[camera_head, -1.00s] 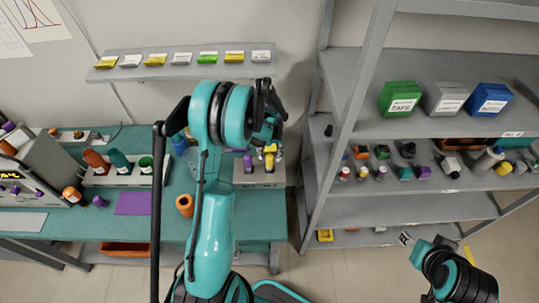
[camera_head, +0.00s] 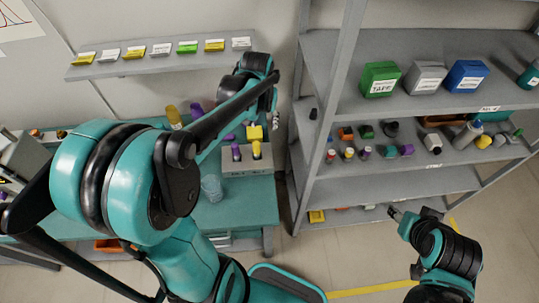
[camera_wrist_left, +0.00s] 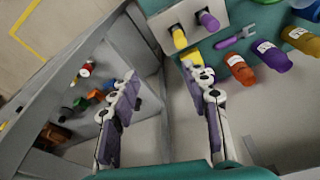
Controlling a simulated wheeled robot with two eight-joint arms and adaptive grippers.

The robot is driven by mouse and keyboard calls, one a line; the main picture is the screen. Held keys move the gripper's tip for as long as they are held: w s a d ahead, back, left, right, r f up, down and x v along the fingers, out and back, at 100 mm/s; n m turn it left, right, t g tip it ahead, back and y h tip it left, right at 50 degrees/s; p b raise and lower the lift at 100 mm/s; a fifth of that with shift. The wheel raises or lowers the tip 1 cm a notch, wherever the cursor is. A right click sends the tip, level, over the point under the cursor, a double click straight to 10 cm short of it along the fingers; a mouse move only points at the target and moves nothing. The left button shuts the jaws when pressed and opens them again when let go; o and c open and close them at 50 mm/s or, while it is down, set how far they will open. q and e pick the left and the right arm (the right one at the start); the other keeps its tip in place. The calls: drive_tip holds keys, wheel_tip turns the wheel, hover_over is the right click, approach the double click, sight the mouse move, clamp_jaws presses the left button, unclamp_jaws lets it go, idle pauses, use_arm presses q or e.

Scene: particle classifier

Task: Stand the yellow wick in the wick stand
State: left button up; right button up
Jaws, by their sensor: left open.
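A yellow wick (camera_head: 256,150) stands upright in the grey wick stand (camera_head: 247,169), beside a purple wick (camera_head: 236,153). In the left wrist view the yellow wick (camera_wrist_left: 180,38) and purple wick (camera_wrist_left: 208,20) rise from the stand (camera_wrist_left: 188,14). My left gripper (camera_head: 275,117) is raised above and behind the stand, apart from it. In the left wrist view my left gripper (camera_wrist_left: 160,72) is open with nothing between its fingers. My right gripper (camera_head: 397,214) is low at the right, before the shelves; its jaws are too small to read.
A clear beaker (camera_head: 211,188) stands left of the stand. The grey shelf rack (camera_head: 330,215) rises close on the right. A wall shelf (camera_head: 160,58) with labelled boxes is behind. My left arm hides much of the bench.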

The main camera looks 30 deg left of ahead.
use_arm(q)
drive_tip(key=s+d+r+m+t, duration=0.1)
drive_tip(key=s+d+t, duration=0.1)
drive_tip(key=s+d, duration=0.2)
drive_tip(key=s+d+r+m+t, duration=0.1)
drive_tip(key=s+d, duration=0.4)
drive_tip(key=s, duration=0.5)
drive_tip(key=shift+d+r+m+t, duration=0.2)
drive_tip(key=shift+r+m+t, duration=0.3)
drive_tip(key=shift+t, duration=0.5)
drive_tip(key=shift+s+r, duration=0.1)
drive_tip(key=shift+r, duration=0.05)
wheel_tip(320, 180, down, 14)
drive_tip(key=b, duration=1.4)
drive_tip(key=shift+f, duration=0.25)
